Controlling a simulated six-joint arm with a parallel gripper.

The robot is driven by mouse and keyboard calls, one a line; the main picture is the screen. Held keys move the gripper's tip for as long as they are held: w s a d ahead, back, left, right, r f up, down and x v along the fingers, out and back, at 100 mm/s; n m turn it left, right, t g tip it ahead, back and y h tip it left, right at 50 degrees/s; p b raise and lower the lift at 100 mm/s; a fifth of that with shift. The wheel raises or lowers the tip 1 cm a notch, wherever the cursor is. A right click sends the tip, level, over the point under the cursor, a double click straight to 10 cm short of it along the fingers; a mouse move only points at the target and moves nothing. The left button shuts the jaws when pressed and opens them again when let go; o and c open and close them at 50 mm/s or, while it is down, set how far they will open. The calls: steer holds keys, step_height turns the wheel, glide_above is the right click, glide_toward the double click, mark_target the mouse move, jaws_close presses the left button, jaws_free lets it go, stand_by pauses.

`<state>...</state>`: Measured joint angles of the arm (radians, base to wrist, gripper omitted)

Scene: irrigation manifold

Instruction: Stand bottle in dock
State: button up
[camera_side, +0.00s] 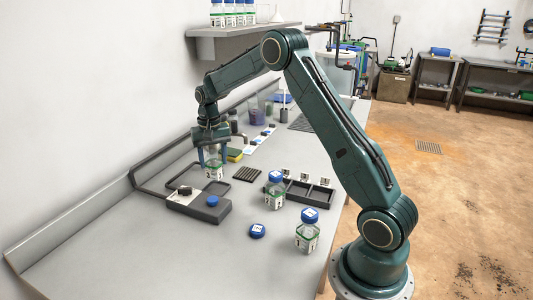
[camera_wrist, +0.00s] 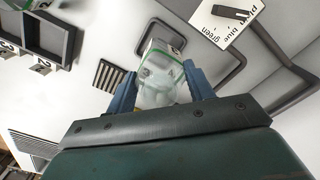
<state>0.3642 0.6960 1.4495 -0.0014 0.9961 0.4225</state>
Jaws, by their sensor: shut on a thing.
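My gripper (camera_side: 212,152) is shut on a clear bottle (camera_side: 213,171) with a green-and-white label. It holds the bottle roughly upright at the back of the low dark grey dock (camera_side: 206,211). In the wrist view the bottle (camera_wrist: 158,78) sits between the blue fingers of my gripper (camera_wrist: 160,88). No cap shows on it. Whether the bottle's base touches anything is hidden.
Two blue-capped bottles (camera_side: 275,190) (camera_side: 307,232) stand to the right, with a loose blue cap (camera_side: 257,231) near them. A dark compartment tray (camera_side: 310,193) lies behind. A slotted grille (camera_side: 247,174) is near the dock. The front left of the bench is clear.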

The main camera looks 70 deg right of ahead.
mark_target(214, 170)
steer(key=shift+f, duration=0.1)
steer(key=shift+f, duration=2.1)
steer(key=shift+f, duration=0.15)
steer(key=o, duration=1)
steer(key=shift+c, duration=0.2)
step_height(214, 170, up, 11)
steer(key=shift+r, duration=0.7)
